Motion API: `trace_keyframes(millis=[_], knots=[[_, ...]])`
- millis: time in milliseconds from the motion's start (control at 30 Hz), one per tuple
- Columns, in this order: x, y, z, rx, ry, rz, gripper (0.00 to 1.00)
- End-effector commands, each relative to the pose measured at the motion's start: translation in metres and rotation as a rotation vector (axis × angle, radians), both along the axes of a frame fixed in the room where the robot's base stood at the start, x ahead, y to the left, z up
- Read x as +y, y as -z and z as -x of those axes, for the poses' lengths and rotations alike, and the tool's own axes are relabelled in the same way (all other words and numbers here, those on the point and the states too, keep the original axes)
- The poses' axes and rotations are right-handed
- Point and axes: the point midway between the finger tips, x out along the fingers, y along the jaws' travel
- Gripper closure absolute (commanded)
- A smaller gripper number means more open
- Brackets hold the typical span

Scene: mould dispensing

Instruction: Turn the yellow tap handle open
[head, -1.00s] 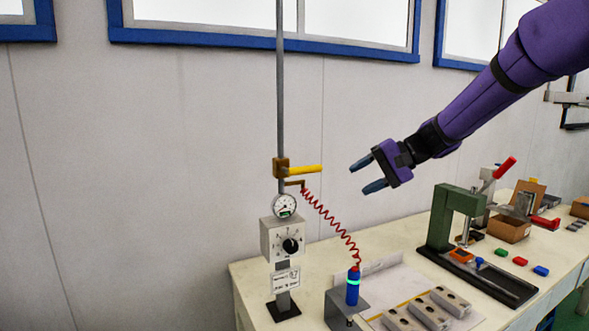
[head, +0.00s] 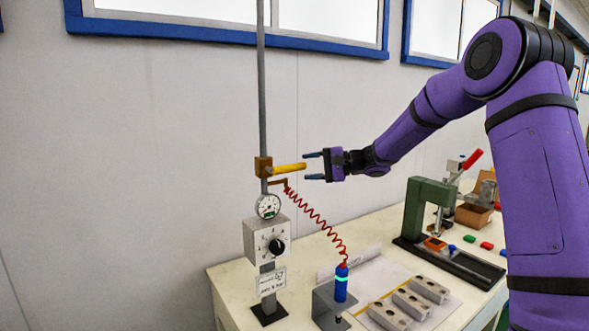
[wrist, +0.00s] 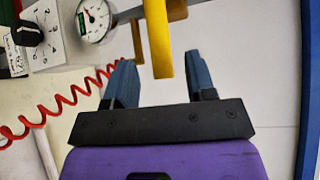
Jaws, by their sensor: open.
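The yellow tap handle (head: 289,168) sticks out to the right, roughly level, from a brass valve body (head: 263,167) on the grey vertical pipe. My gripper (head: 314,167) is open, with its blue fingers pointing left at the handle's free end. In the wrist view, the yellow handle (wrist: 158,40) comes down from the top, and its end lies between the fingertips of my gripper (wrist: 160,80). No contact between fingers and handle shows.
Below the valve are a pressure gauge (head: 268,206) and a grey knob box (head: 266,241). A coiled red hose (head: 315,212) runs down to a blue dispenser (head: 341,283). Grey mould blocks (head: 411,303) and a green press (head: 428,205) stand on the bench.

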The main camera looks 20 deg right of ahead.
Motion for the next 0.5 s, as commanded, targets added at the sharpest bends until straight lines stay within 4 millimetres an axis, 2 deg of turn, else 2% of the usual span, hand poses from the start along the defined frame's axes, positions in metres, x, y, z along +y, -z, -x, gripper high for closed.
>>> trace_keyframes(millis=[33,200,500], knots=[[0.009,0.001,-0.004,0.000,-0.003,-0.001,0.49],[0.029,0.005,-0.014,0.001,-0.002,0.001,0.49],[0.042,0.006,-0.021,0.000,0.001,0.002,0.49]])
